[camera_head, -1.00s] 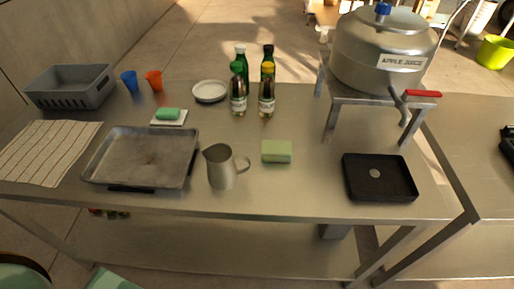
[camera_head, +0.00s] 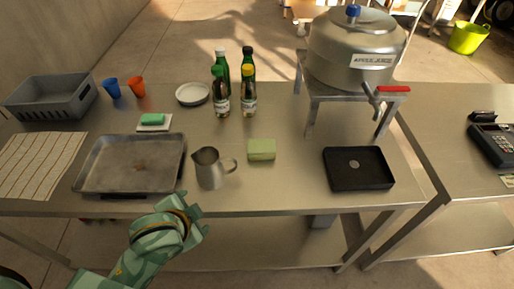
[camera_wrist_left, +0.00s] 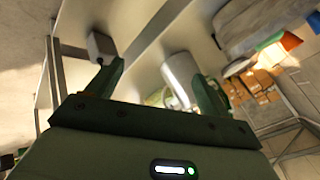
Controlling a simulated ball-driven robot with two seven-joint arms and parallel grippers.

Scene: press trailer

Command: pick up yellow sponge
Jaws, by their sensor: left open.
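A pale yellow-green sponge block (camera_head: 261,150) lies flat on the metal table (camera_head: 280,196) in the head view, just right of a metal pitcher (camera_head: 209,170). A greener block (camera_head: 152,119) sits on a small white dish farther back left. My left gripper (camera_head: 196,213) is at the table's front edge, below and left of the pale sponge and well apart from it. In the left wrist view its fingers (camera_wrist_left: 158,82) stand apart with nothing held between them. My right gripper is not in view.
A metal tray (camera_head: 130,165) lies left of the pitcher, a black tray (camera_head: 358,170) to the right. Several bottles (camera_head: 221,95) and a white plate (camera_head: 193,94) stand behind. A large pot (camera_head: 352,48) sits on a metal stand. The table in front of the sponge is clear.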

